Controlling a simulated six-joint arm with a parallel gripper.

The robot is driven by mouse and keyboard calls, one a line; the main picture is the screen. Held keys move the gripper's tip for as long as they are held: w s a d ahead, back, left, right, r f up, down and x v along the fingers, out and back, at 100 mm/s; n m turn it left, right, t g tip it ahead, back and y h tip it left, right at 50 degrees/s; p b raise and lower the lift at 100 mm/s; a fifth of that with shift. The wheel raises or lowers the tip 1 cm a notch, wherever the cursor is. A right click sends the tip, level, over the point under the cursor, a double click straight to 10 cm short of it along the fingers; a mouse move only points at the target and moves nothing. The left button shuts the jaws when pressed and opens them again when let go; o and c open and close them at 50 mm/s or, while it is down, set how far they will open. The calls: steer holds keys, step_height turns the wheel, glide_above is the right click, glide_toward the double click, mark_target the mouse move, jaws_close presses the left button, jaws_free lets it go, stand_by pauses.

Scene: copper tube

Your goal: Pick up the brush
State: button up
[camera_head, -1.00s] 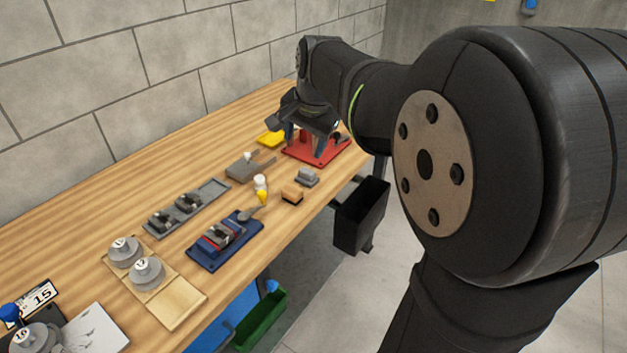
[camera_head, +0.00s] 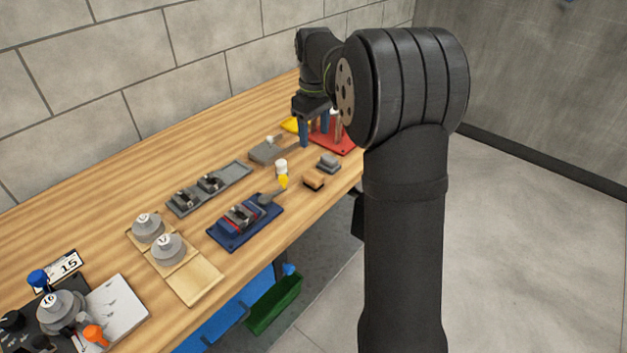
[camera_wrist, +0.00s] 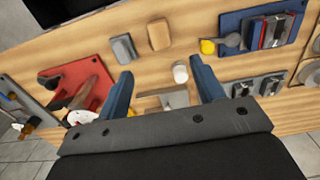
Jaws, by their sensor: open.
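I see no part that is plainly a brush. The likeliest is a small tan block with a darker side (camera_head: 313,181), lying near the front edge of the bench. It also shows in the wrist view (camera_wrist: 159,34), above the gap between my fingers and left of a white cylinder. My gripper (camera_wrist: 161,70) is open, with its two blue fingers apart and nothing held between them. In the head view it hangs above the bench near the red stand (camera_head: 345,145), beyond the tan block.
A grey block (camera_head: 328,163) lies beside the tan block. The white cylinder (camera_head: 281,167) and a yellow-tipped piece (camera_head: 283,182) stand near a blue fixture (camera_head: 232,240). A grey fixture (camera_head: 265,152) is below my gripper. The red stand holds brown upright parts.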

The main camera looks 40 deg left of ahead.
glide_toward(314, 175)
step_height(314, 175, down, 5)
steer(key=shift+d+f, duration=0.15)
steer(key=shift+a+f, duration=0.2)
steer(key=shift+f, duration=2.45)
steer(key=c, duration=1.1)
